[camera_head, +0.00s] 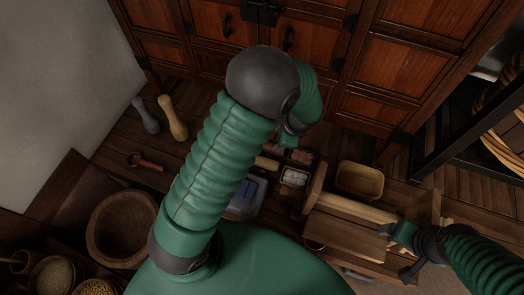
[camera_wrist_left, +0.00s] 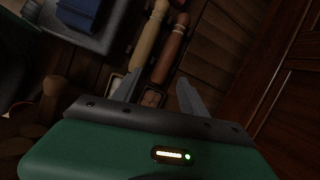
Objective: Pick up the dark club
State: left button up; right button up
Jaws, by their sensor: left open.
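Two turned wooden clubs lie side by side in the left wrist view, a dark reddish-brown one (camera_wrist_left: 171,48) and a paler one (camera_wrist_left: 151,33). The brown one's near end lies just beyond my left gripper (camera_wrist_left: 157,88), which is open with nothing held between its fingers. In the head view my left arm hides much of this spot; the pale club (camera_head: 267,163) partly shows beside it. A dark grey club-shaped piece (camera_head: 146,114) lies farther left, next to a tan one (camera_head: 172,118). My right gripper (camera_head: 396,250) is open near a wooden stand.
A grey tray holds a blue block (camera_wrist_left: 85,12). Small filled boxes (camera_head: 295,177) and a yellowish bin (camera_head: 359,180) stand right of my left arm. A wooden bowl (camera_head: 122,228) is at left. A panelled cabinet (camera_head: 410,70) rises behind the bench.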

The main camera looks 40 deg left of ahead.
aim_at(269, 147)
pick_arm(q)
jog(key=w+a+f+b, duration=0.1)
jog(key=f, duration=0.3)
jog(key=w+a+f+m+b, duration=0.1)
jog(key=a+f, duration=0.1)
jog(key=f, duration=0.2)
jog(key=w+a+f+m+y+b, duration=0.1)
jog(key=a+f+b, duration=0.1)
jog(key=f, duration=0.2)
jog(key=shift+a, duration=0.25)
jog(key=b+x, duration=0.2)
jog(key=x, duration=0.3)
jog(key=shift+s+a+f+b, duration=0.1)
jog(key=shift+f+b, duration=0.2)
jog(key=shift+f, duration=0.05)
pick_arm(e)
notch_tip(269, 147, down, 6)
jog(key=shift+s+f, duration=0.15)
jog(key=shift+f, duration=0.05)
pick_arm(q)
jog(key=shift+a+f, duration=0.1)
jog(key=shift+c, duration=0.4)
pick_arm(e)
jog(key=shift+a+r, duration=0.1)
pick_arm(q)
grip_shut()
